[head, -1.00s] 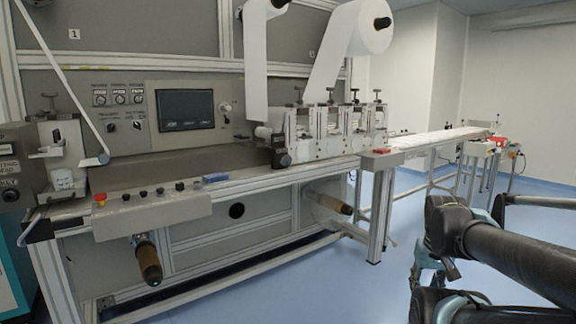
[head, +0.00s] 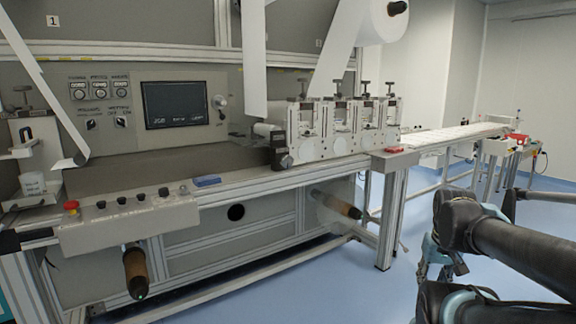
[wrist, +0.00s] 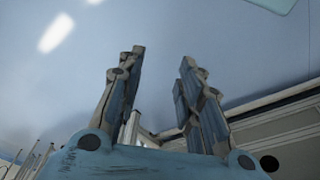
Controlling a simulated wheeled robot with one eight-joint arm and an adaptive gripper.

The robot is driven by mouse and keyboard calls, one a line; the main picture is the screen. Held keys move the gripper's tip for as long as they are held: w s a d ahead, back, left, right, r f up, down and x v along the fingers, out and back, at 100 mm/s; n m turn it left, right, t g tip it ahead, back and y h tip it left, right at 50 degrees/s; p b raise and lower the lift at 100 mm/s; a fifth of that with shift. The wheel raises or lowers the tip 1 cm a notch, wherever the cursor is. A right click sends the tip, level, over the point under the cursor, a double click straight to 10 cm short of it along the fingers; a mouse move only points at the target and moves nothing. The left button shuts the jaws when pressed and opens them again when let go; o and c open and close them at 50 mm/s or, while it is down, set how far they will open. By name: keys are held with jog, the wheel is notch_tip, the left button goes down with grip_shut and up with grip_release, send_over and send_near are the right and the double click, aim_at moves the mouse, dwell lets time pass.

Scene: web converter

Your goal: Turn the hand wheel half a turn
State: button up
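A small pale round piece with a knob (head: 220,103), which looks like the hand wheel, sits on the grey panel just right of the dark screen. It is too small to tell its handle position. A dark round knob (head: 286,160) sits lower, at the left end of the roller stations. My gripper (wrist: 162,58) is open and empty in the wrist view, with its two fingers apart and pale blue floor behind. In the head view my folded arm is at the lower right, well away from the machine. The wrist view does not show the wheel.
Two brown rollers (head: 136,272) stick out below. A white web roll (head: 385,22) hangs above. A conveyor (head: 450,134) runs back right. Blue floor is clear in front.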

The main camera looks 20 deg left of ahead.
aim_at(288, 163)
jog(key=o, duration=0.9)
jog(key=shift+w+a+r+t+y, duration=0.3)
jog(key=shift+a+r, duration=0.3)
jog(key=shift+a, duration=0.2)
jog(key=shift+c, duration=0.2)
jog(key=w+a+r+m+t+y, duration=0.2)
jog(key=w+a+r+m+y, duration=0.25)
jog(key=w+a, duration=0.45)
jog(key=w+a+r+m+t+y, duration=0.25)
jog(key=w+a+r+m, duration=0.4)
jog(key=a, duration=0.45)
jog(key=w+a+r+m+t+y, duration=0.2)
jog(key=w+a+r+m+y, duration=0.3)
jog(key=w+a, duration=0.45)
jog(key=w+a+m, duration=0.3)
jog(key=w+a, duration=0.2)
jog(key=a, duration=0.2)
jog(key=w+a+m+t, duration=0.1)
jog(key=w+a+m, duration=0.3)
jog(key=a, duration=0.3)
jog(key=w+a+r+m+t+y, duration=0.1)
jog(key=w+a+m, duration=0.2)
jog(key=w+a, duration=0.4)
jog(key=shift+a+t, duration=0.15)
jog(key=shift+t, duration=0.1)
jog(key=c, duration=1.1)
